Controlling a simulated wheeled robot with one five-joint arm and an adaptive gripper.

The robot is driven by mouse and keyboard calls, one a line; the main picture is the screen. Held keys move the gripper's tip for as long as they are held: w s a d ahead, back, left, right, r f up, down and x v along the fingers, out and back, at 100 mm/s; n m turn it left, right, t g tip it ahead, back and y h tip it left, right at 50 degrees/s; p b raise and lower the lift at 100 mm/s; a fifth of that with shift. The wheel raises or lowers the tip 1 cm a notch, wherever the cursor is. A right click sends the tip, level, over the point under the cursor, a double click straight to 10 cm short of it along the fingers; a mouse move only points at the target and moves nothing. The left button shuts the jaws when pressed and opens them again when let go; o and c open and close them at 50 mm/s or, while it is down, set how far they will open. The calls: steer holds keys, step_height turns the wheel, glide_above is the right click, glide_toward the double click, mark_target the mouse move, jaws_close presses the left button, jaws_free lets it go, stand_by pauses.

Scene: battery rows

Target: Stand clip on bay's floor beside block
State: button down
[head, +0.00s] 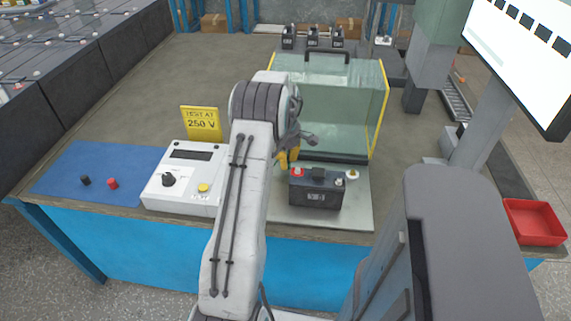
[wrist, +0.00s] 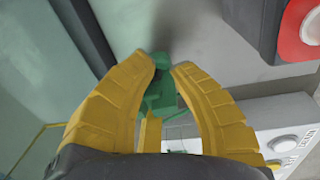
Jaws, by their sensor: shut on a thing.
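My gripper (head: 288,160) reaches down just left of the block and in front of the clear bay. In the wrist view its yellow fingers (wrist: 170,64) are shut on a green clip (wrist: 158,97), which sits between the fingertips above a grey surface. I cannot make out the clip in the head view. The dark battery block (head: 316,193), with a red terminal at its left end, stands upright on the light grey bay floor (head: 355,212). Its red terminal (wrist: 311,26) shows at the wrist view's upper right. Whether the clip touches the floor is unclear.
The clear bay cover (head: 345,100) with yellow edges stands behind the block. A white tester (head: 180,180) and a yellow 250 V sign (head: 202,123) are to the left. A blue mat (head: 85,170) holds two small knobs. A red tray (head: 535,222) is at far right.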

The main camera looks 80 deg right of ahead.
steer(key=shift+f, duration=0.85)
steer(key=shift+f, duration=0.2)
steer(key=c, duration=1.2)
jaws_free()
steer(key=shift+r, duration=0.1)
steer(key=r, duration=0.7)
steer(key=a+r, duration=0.1)
steer(key=r, duration=0.3)
steer(key=shift+r, duration=0.6)
steer(key=shift+w+a, duration=0.1)
